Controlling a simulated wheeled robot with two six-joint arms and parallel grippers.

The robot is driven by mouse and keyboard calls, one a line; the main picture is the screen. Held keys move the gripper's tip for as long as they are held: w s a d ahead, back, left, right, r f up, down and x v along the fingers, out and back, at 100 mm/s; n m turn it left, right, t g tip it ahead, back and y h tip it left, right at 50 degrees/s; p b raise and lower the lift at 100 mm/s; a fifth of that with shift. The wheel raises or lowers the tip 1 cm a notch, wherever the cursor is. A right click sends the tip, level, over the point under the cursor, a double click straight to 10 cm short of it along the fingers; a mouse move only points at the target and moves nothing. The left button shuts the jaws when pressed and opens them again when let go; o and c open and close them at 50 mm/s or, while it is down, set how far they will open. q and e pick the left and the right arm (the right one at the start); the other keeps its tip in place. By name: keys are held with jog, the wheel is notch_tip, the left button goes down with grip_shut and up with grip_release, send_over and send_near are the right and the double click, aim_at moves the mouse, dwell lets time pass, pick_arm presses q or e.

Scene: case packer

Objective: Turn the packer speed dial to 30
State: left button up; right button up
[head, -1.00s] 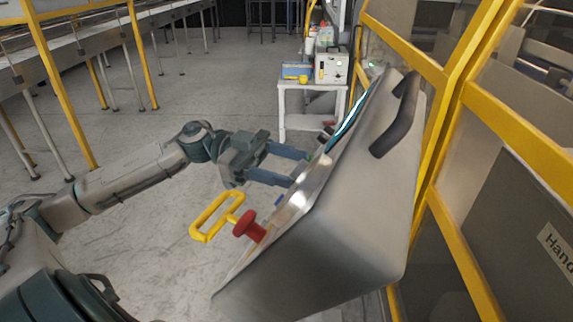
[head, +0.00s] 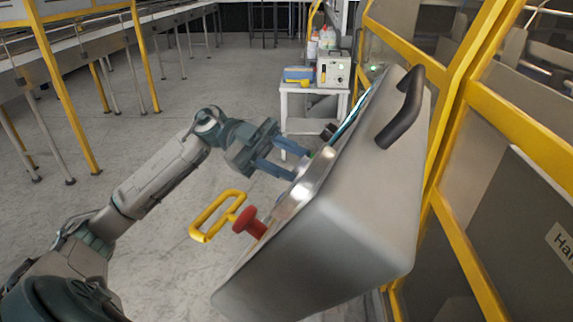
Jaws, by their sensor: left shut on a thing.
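The grey control box (head: 340,215) stands tilted at the centre right, seen mostly from its side. Its control face looks left and is steeply foreshortened, so the speed dial and its scale cannot be made out. My left gripper (head: 299,162) comes in from the left with its fingertips at the panel face. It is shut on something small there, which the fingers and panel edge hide. A red mushroom button (head: 247,222) sticks out of the face lower down. A dark knob (head: 328,132) shows higher up, beyond the fingers. My right gripper is not in view.
A yellow loop handle (head: 216,216) sticks out left of the red button, below my left gripper. A black handle (head: 402,110) is on the box's side. Yellow guard frames (head: 448,120) stand to the right. A white cart (head: 313,100) stands behind; the floor to the left is open.

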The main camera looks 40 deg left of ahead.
pick_arm(q)
jog(key=m, duration=0.1)
jog(key=m+g, duration=0.1)
jog(key=m, duration=0.1)
jog(key=m+g+y, duration=0.1)
jog(key=m, duration=0.1)
jog(key=shift+w+r, duration=0.15)
jog(key=shift+w, duration=0.1)
jog(key=shift+m+g+y+b, duration=0.35)
jog(key=shift+m+g, duration=0.15)
jog(key=shift+m, duration=0.3)
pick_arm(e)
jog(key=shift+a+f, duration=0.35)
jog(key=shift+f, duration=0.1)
pick_arm(q)
jog(key=shift+m, duration=0.3)
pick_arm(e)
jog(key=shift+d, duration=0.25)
pick_arm(q)
jog(key=o, duration=1)
jog(key=shift+d, duration=0.1)
jog(key=b+v, duration=0.4)
jog(key=v, duration=0.7)
jog(key=shift+w+d+r, duration=0.1)
jog(key=shift+r, duration=0.05)
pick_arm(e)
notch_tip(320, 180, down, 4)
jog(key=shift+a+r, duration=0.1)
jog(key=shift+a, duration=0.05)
